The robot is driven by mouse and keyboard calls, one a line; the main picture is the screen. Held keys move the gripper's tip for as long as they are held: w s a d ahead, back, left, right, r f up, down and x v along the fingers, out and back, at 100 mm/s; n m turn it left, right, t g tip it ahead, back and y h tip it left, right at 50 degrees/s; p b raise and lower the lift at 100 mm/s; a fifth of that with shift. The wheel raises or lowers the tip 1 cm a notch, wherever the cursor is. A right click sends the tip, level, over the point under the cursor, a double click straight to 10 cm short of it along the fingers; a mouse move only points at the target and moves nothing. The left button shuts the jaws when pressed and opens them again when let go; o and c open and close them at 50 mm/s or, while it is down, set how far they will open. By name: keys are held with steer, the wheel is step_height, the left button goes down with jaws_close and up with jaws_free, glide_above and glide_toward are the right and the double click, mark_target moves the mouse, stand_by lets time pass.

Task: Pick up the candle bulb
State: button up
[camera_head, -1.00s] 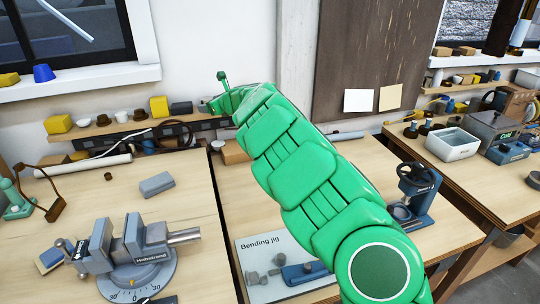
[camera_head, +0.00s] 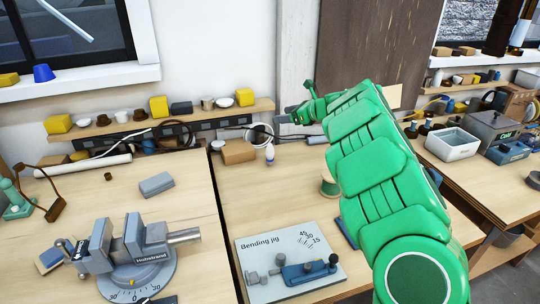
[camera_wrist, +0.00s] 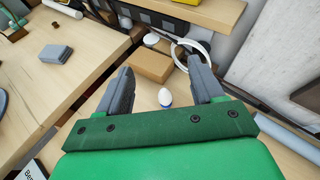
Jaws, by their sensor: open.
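A small white, pointed object with a blue part, which looks like the candle bulb (camera_head: 270,154), stands on the middle bench near the back, just right of a cardboard box. In the wrist view the bulb (camera_wrist: 165,98) shows between the two grey fingers, close to the palm edge in the picture. My gripper (camera_wrist: 162,66) is open with nothing between its fingers that I can see gripped. In the head view my gripper (camera_head: 302,112) is up and to the right of the bulb, apart from it, partly hidden by my green arm.
The cardboard box (camera_head: 238,152) and a coiled white cable (camera_head: 260,134) are close to the bulb, below a wall shelf (camera_head: 160,121). A spool (camera_head: 329,187) and the bending jig (camera_head: 290,262) are on the same bench. A vise (camera_head: 135,255) stands on the left bench.

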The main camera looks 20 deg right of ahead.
glide_toward(273, 154)
steer(key=x, duration=0.3)
steer(key=shift+w+d+f, duration=0.15)
steer(key=shift+w, duration=0.35)
steer(key=shift+w+f, duration=0.1)
steer(key=shift+f, duration=0.05)
steer(key=shift+x, duration=1.25)
steer(key=shift+a+x, duration=0.3)
steer(key=shift+x, duration=1.6)
steer(key=shift+w+a+f, duration=0.2)
steer(key=shift+w+a, duration=0.1)
steer(key=shift+a, duration=0.1)
steer(key=c, duration=1.1)
